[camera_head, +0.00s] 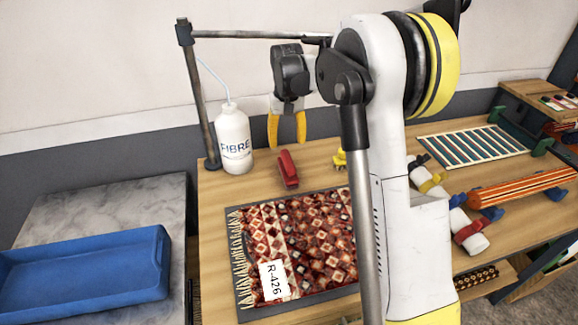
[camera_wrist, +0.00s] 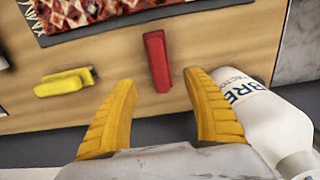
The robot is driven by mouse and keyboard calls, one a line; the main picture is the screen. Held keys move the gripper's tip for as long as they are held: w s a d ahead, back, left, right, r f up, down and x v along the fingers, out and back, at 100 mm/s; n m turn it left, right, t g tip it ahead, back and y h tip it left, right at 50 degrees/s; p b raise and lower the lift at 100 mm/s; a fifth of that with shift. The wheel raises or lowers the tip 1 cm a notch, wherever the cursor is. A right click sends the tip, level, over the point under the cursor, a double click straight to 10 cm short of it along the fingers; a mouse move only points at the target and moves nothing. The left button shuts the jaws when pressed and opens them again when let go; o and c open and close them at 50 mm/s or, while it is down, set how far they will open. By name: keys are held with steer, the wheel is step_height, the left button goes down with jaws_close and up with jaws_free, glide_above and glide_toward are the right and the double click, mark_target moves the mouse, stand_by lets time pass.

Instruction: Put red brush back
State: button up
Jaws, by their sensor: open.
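The red brush (camera_head: 288,168) lies on the wooden table, just behind the patterned rug, and it also shows in the wrist view (camera_wrist: 157,58) with its length pointing roughly toward my gripper. My gripper (camera_head: 287,135) is open and empty, above and behind the brush in the head view. In the wrist view its two yellow fingers (camera_wrist: 160,82) are spread, and the near end of the brush shows between their tips. The brush is not gripped. I see no clearly marked place for it.
A white FIBRE bottle (camera_head: 234,140) stands left of the brush, near my right-hand finger in the wrist view. A yellow brush (camera_wrist: 65,82) lies on the other side. The rug (camera_head: 310,235) with its R-426 tag lies in front. A blue tray (camera_head: 85,265) is at left.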

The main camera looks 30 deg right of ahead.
steer(key=s+a+r+n+t, duration=0.1)
steer(key=s+a+r+t, duration=0.2)
steer(key=s, duration=0.4)
steer(key=s+a+r, duration=0.4)
steer(key=s, duration=0.3)
steer(key=s+a+r+n+t, duration=0.1)
steer(key=s+a+r+t, duration=0.2)
steer(key=s, duration=0.4)
steer(key=s+a+f+t, duration=0.1)
steer(key=s+a+f, duration=0.2)
steer(key=s, duration=0.5)
steer(key=shift+s, duration=0.15)
